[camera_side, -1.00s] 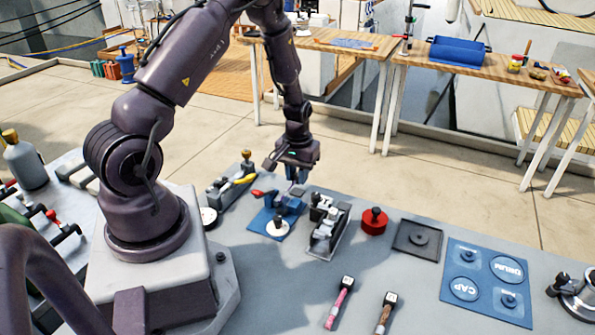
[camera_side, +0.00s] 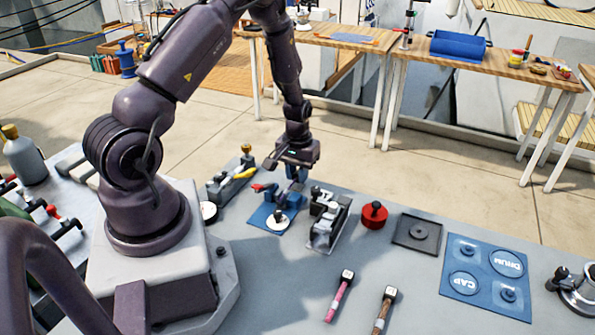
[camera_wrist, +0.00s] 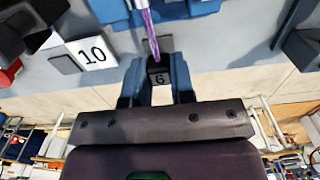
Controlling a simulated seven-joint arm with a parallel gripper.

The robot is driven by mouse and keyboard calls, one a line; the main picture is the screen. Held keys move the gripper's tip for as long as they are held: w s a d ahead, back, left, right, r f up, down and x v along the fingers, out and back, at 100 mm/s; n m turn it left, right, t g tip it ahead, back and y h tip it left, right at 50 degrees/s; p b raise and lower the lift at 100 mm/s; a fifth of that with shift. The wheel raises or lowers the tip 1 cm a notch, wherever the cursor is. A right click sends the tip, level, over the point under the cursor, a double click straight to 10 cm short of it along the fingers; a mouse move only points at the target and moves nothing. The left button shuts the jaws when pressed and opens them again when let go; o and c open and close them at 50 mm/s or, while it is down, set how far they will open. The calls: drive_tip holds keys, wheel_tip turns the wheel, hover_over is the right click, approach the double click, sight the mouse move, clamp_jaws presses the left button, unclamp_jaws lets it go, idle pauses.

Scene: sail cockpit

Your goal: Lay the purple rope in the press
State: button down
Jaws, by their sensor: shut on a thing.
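My gripper (camera_wrist: 159,70) is shut on the black end block marked 6 (camera_wrist: 159,79) of the purple rope. The purple rope (camera_wrist: 150,32) runs away from the block toward blue parts (camera_wrist: 110,10) at the top of the wrist view. In the side view my gripper (camera_side: 293,180) is low over a blue device with a red handle (camera_side: 285,197), which looks like the press, on a blue plate (camera_side: 265,221). The rope is not clear in that view. I cannot tell whether the rope lies inside the press.
A grey fixture (camera_side: 329,222) and a red knob (camera_side: 374,215) stand to the right. A pink rope (camera_side: 339,301) and a brown rope (camera_side: 383,315) lie at the front. A grey fixture with a yellow handle (camera_side: 243,175) stands to the left.

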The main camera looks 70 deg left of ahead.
drive_tip(key=shift+f, duration=0.9)
drive_tip(key=shift+c, duration=2.4)
unclamp_jaws()
drive_tip(key=shift+r, duration=0.15)
drive_tip(key=shift+r, duration=3.5)
